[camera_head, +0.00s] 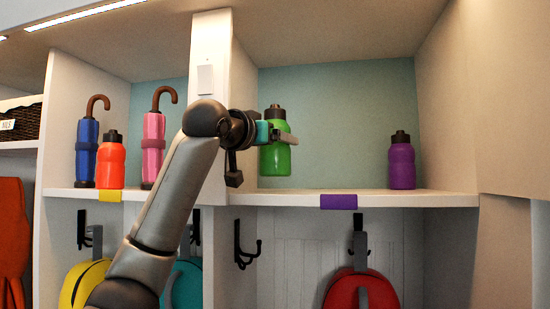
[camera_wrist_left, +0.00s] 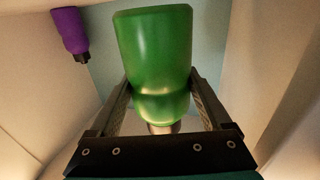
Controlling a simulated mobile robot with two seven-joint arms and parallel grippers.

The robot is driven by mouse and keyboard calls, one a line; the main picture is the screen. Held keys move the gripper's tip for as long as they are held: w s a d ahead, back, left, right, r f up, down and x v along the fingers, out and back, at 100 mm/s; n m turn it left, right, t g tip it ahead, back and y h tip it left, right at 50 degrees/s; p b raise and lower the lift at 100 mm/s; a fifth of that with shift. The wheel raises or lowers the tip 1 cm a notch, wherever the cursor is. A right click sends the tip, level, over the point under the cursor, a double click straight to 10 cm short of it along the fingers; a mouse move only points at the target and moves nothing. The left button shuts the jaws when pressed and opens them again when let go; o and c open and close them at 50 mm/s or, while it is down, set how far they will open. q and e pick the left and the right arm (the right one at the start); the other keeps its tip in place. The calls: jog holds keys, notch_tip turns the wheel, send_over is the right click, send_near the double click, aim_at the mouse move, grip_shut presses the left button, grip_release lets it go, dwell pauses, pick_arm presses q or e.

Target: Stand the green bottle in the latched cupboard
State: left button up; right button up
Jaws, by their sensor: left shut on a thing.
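The green bottle (camera_head: 275,160) is upright in the right-hand open compartment, its dark cap up. My left gripper (camera_head: 284,137) is shut around its upper part. The bottle's base appears slightly above the shelf (camera_head: 290,198), with a gap below it. In the left wrist view the green bottle (camera_wrist_left: 153,50) sits between the two fingers of my left gripper (camera_wrist_left: 158,100), and its cap is mostly hidden. I see no latch clearly, so I cannot tell which compartment is the latched cupboard. My right gripper is not in view.
A purple bottle (camera_head: 402,162) stands right of the green one, with free shelf between. The left compartment holds a blue umbrella (camera_head: 87,150), an orange bottle (camera_head: 111,162) and a pink umbrella (camera_head: 153,150). A white post (camera_head: 209,60) divides the compartments. Bags hang below.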

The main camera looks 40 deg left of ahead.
aim_at(275, 157)
pick_arm(q)
notch_tip(275, 157, down, 3)
jog(key=shift+r, duration=0.2)
jog(key=shift+w+a+f, duration=0.1)
jog(key=shift+f, duration=0.1)
jog(key=shift+f, duration=0.2)
jog(key=o, duration=1.2)
